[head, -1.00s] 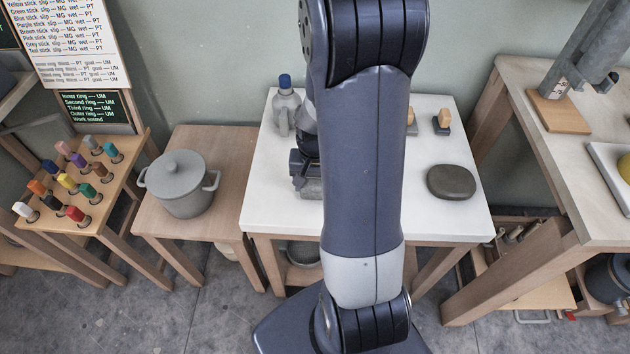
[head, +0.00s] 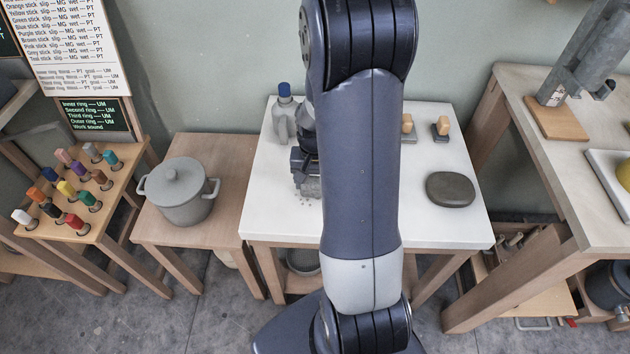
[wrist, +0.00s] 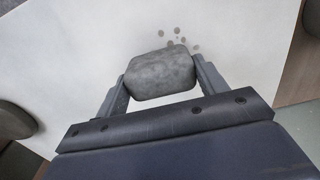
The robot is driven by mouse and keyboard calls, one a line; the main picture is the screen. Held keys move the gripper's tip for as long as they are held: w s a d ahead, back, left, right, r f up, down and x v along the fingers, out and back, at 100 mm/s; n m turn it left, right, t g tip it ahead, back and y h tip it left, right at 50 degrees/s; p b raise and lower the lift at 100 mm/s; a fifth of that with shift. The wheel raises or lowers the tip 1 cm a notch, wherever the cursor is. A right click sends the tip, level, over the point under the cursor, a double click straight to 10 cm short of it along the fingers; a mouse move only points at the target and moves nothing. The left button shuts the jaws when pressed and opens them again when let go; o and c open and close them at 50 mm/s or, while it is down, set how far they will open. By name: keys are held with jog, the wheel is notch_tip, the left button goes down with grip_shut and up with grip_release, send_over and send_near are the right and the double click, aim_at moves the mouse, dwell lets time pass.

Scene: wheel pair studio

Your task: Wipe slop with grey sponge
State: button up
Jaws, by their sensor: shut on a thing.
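The grey sponge (wrist: 160,75) is a rough block held between the two fingers of my gripper (wrist: 160,70). In the head view the sponge (head: 308,187) is at the white table, partly hidden by my arm. I cannot tell whether it touches the tabletop. The slop (wrist: 178,31) is a cluster of several small grey-brown spots just beyond the sponge in the wrist view. In the head view a few spots of it (head: 304,203) show just in front of the sponge.
The white table (head: 275,215) holds a grey bottle with a blue cap (head: 284,118), a dark flat stone-like object (head: 450,189) and two small wooden-topped blocks (head: 441,129). A lidded grey pot (head: 180,190) stands on the lower left table. The table's front left is clear.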

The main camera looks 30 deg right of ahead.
jog(key=shift+f+b, duration=0.5)
jog(key=shift+f, duration=0.1)
jog(key=shift+w+d+f, duration=0.1)
jog(key=shift+w+d, duration=0.35)
jog(key=shift+w, duration=0.15)
jog(key=shift+w+d, duration=0.4)
jog(key=shift+w, duration=0.2)
dwell(0.8)
jog(key=shift+s+a, duration=0.65)
jog(key=shift+s, duration=0.35)
jog(key=shift+s+a, duration=0.65)
jog(key=shift+s, duration=0.3)
jog(key=shift+r, duration=0.2)
